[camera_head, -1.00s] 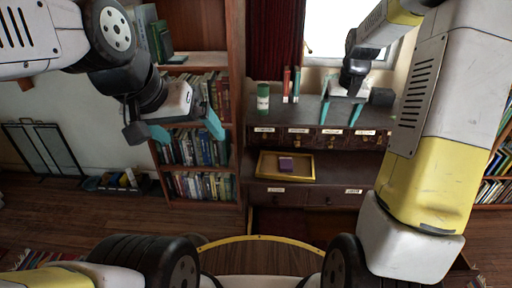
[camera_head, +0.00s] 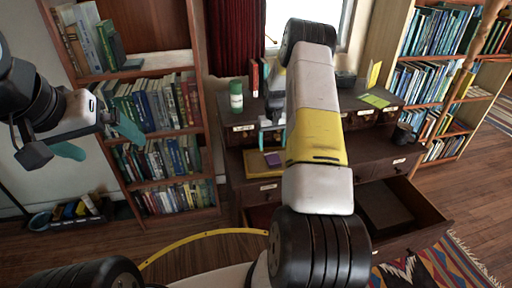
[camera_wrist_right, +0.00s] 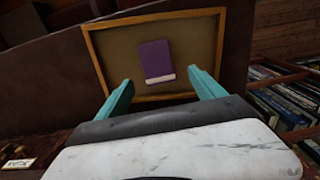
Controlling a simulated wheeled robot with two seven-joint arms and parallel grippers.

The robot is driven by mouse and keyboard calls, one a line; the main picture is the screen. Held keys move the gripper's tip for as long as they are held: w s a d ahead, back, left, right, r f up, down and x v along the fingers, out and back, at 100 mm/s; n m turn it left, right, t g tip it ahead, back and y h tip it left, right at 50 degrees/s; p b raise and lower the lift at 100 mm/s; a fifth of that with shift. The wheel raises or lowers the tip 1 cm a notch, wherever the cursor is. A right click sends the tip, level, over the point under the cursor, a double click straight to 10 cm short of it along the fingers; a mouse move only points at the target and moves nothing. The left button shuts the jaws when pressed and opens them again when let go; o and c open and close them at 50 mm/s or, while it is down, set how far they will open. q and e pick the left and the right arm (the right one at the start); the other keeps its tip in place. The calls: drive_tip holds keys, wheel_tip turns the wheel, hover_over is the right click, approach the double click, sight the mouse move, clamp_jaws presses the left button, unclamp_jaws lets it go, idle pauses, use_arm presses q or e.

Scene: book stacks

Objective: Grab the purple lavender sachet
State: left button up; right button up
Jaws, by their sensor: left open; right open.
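The purple sachet (camera_head: 273,158) lies in a yellow-rimmed tray (camera_head: 247,165) on the desk's lower surface, partly hidden by my right arm. In the right wrist view the sachet (camera_wrist_right: 155,58) is flat on the tray's brown bottom, with a pale strip at its near end. The tray's rim (camera_wrist_right: 95,60) surrounds it. My right gripper (camera_wrist_right: 161,82) is open and empty, its teal fingertips to either side of the sachet's near end in that view, apparently above it. In the head view my right gripper (camera_head: 274,138) is mostly hidden. My left gripper (camera_head: 99,139) is open and empty, well left.
A green bottle (camera_head: 236,97) and red books (camera_head: 254,78) stand on the desk's upper ledge. A drawer (camera_head: 398,208) is pulled out at the lower right. Bookshelves (camera_head: 203,115) stand left and right. A patterned rug (camera_head: 440,268) lies at the front right.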

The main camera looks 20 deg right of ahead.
sight(272, 157)
drive_tip(key=f, duration=0.6)
drive_tip(key=shift+s+d+f, duration=0.15)
drive_tip(key=shift+d+f, duration=0.05)
drive_tip(key=shift+f, duration=0.15)
drive_tip(key=c, duration=1.4)
drive_tip(key=shift+c, duration=0.2)
drive_tip(key=shift+r, duration=0.15)
drive_tip(key=shift+r, duration=0.65)
drive_tip(key=shift+s+d+r, duration=0.1)
drive_tip(key=shift+s+r, duration=0.1)
drive_tip(key=shift+r, duration=0.35)
drive_tip(key=shift+s+r, duration=0.2)
drive_tip(key=shift+r, duration=0.35)
drive_tip(key=s+d+r, duration=0.1)
drive_tip(key=s+d, duration=0.1)
drive_tip(key=s, duration=1.2)
drive_tip(key=shift+s+d+r, duration=0.2)
drive_tip(key=shift+s+d, duration=0.15)
drive_tip(key=shift+s, duration=0.05)
